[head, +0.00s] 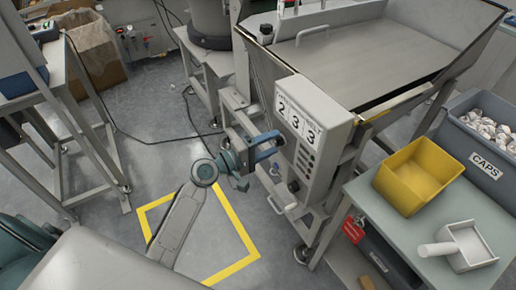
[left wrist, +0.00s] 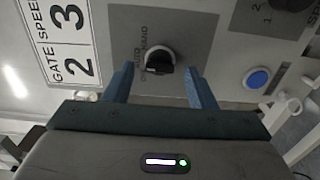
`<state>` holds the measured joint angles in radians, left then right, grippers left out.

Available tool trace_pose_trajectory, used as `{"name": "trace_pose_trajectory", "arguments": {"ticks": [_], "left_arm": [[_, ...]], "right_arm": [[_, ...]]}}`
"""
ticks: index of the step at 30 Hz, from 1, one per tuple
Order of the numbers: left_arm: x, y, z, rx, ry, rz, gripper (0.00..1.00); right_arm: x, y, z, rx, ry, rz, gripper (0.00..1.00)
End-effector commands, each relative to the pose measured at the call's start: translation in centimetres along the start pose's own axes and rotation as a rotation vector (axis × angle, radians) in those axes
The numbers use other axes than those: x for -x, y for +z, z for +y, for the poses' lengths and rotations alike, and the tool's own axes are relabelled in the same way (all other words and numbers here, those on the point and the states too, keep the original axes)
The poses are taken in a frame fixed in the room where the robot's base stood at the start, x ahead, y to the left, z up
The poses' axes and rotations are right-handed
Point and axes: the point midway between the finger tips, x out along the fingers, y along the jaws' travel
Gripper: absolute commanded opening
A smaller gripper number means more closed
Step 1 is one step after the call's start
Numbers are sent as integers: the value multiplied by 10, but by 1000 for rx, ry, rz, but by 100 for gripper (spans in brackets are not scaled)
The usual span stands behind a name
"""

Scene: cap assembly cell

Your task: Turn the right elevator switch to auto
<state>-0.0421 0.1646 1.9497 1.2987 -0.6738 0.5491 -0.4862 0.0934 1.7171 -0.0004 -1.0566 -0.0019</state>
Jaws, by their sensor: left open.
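A black rotary switch (left wrist: 159,60) on a grey plate marked AUTO and HAND shows in the left wrist view. The position it points to is hard to read. No label naming it as the right elevator switch is legible. It sits on the front of a light grey control box (head: 337,117) with the large digits 2 3 3. My left gripper (head: 270,147) is at the left side of this panel. In the left wrist view its two blue fingers (left wrist: 158,80) are apart, with the switch between and just beyond the tips. Contact cannot be told. My right gripper is not in view.
A blue button (left wrist: 257,78) sits right of the switch in the left wrist view. A metal hopper (head: 375,55) stands behind the box. A yellow bin (head: 420,168) and a white scoop (head: 468,248) are on the right table. Yellow floor tape (head: 238,228) marks open floor below.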

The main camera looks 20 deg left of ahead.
Motion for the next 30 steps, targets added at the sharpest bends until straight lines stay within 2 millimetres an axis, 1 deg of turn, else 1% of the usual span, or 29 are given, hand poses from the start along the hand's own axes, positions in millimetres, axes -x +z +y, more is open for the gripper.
{"name": "trace_pose_trajectory", "arguments": {"ticks": [2,3,6,12,15,18,22,30], "left_arm": [[9,0,-2,-2,-3,-1,51],[15,0,-2,-4,-4,-1,51],[33,0,-3,-3,-5,-1,51],[68,0,-4,-5,-7,-2,51],[81,1,-3,-3,-6,-3,51],[91,0,-3,-3,-5,-2,51],[100,0,-2,-1,-3,-2,51],[104,0,0,0,-1,-1,51]], "right_arm": [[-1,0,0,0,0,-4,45],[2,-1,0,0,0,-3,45],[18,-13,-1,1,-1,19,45],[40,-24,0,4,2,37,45],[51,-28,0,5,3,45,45],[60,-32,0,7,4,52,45],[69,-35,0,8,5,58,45],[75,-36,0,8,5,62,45]]}}
